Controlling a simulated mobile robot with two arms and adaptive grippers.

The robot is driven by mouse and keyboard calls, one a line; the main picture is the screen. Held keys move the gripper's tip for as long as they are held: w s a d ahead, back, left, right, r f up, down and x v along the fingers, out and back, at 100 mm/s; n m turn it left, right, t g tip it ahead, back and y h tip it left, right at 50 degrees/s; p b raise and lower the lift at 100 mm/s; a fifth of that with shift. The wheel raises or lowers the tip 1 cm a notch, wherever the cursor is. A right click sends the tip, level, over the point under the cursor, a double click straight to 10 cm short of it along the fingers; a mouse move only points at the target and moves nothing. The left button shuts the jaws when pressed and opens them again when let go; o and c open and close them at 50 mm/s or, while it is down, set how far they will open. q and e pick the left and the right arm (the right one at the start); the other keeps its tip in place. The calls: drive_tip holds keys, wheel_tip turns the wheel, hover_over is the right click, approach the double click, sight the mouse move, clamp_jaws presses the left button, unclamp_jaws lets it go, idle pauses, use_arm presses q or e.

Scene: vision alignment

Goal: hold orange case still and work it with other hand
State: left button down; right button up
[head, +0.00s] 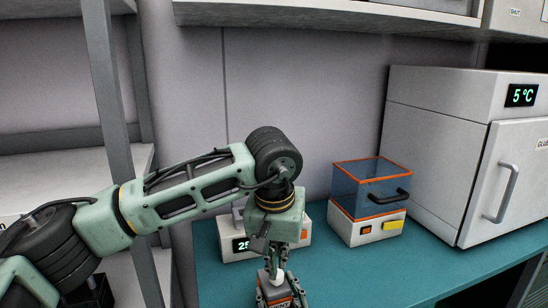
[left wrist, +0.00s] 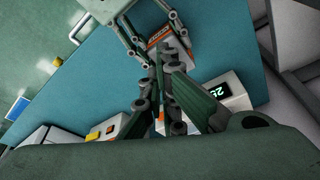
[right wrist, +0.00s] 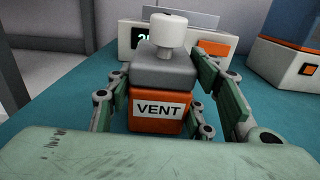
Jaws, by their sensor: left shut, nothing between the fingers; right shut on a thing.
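The orange case (right wrist: 160,110) stands upright on the teal bench, with a "VENT" label, a grey upper part and a white knob (right wrist: 168,32) on top. My right gripper (right wrist: 166,85) is shut on the case, a finger on each side. Only part of the case shows at the bottom of the head view (head: 277,299). My left gripper (head: 277,262) is shut and empty, pointing down above the case near the knob. In the left wrist view its closed fingers (left wrist: 159,52) hide part of the case (left wrist: 158,36). I cannot tell whether they touch the knob.
A white device with a green display (head: 240,245) stands behind the case. To its right are a blue clear box with orange edges (head: 370,190) and a large white cabinet reading 5 °C (head: 430,150). A grey shelf frame (head: 110,90) stands left. The bench's right front (head: 370,275) is clear.

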use_arm(q)
drive_tip(key=shift+t, duration=0.4)
drive_tip(key=shift+w+a+f, duration=0.1)
drive_tip(key=shift+a+f, duration=0.3)
drive_tip(key=shift+f, duration=0.6)
drive_tip(key=shift+a+f, duration=0.4)
drive_tip(key=shift+f, duration=0.6)
drive_tip(key=shift+w+a+f, duration=0.1)
drive_tip(key=shift+a+f, duration=0.3)
drive_tip(key=shift+f, duration=0.6)
drive_tip(key=shift+w+d, duration=0.2)
drive_tip(key=shift+s+d, duration=0.15)
drive_tip(key=shift+d, duration=0.05)
drive_tip(key=shift+s+d, duration=0.1)
drive_tip(key=shift+d, duration=0.15)
drive_tip(key=shift+s+d+f, duration=0.1)
drive_tip(key=shift+d, duration=0.6)
drive_tip(key=shift+s, duration=0.15)
